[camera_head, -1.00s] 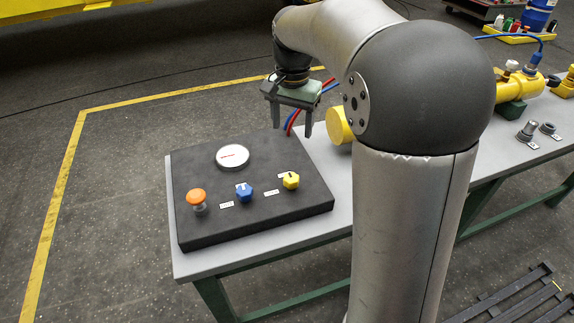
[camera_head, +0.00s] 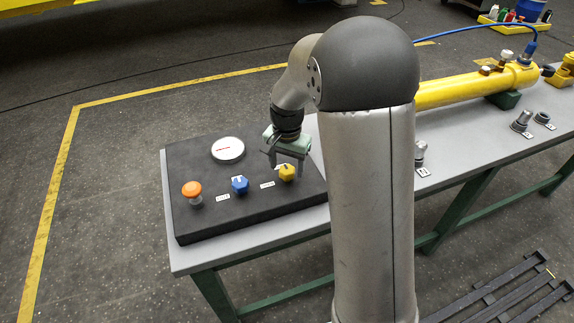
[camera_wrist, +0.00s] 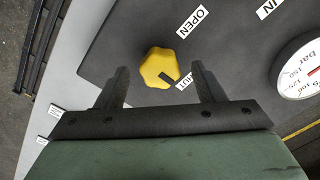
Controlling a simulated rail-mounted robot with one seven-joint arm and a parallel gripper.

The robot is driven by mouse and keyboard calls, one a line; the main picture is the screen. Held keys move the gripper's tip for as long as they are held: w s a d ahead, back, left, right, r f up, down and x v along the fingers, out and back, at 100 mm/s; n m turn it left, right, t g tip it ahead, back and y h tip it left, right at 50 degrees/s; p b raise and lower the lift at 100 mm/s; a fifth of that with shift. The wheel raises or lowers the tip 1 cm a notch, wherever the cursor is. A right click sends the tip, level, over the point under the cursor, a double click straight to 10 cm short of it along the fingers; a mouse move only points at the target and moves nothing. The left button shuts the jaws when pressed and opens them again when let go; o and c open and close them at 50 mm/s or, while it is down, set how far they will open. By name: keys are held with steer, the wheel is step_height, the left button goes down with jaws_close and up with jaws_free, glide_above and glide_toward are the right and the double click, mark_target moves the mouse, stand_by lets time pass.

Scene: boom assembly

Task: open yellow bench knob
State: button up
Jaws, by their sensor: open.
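The yellow knob (camera_head: 287,172) sits at the right of the black control panel (camera_head: 215,222). In the wrist view the yellow knob (camera_wrist: 159,67) lies just beyond and between my fingertips, with its dark pointer mark turned toward the partly hidden "SHUT" label (camera_wrist: 188,82). The "OPEN" label (camera_wrist: 193,22) is on the other side of it. My gripper (camera_head: 287,165) hangs above the knob with its fingers pointing down. In the wrist view my gripper (camera_wrist: 160,78) is open and empty; I see no contact with the knob.
A blue knob (camera_head: 240,185), an orange button (camera_head: 192,189) and a round gauge (camera_head: 228,149) share the panel. The panel stands on a grey-topped bench (camera_head: 262,247). A yellow cylinder (camera_head: 470,87) lies farther right, with small fittings (camera_head: 522,121) nearby.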

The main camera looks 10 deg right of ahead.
steer(key=shift+f, duration=0.3)
steer(key=c, duration=1)
steer(key=shift+o, duration=0.2)
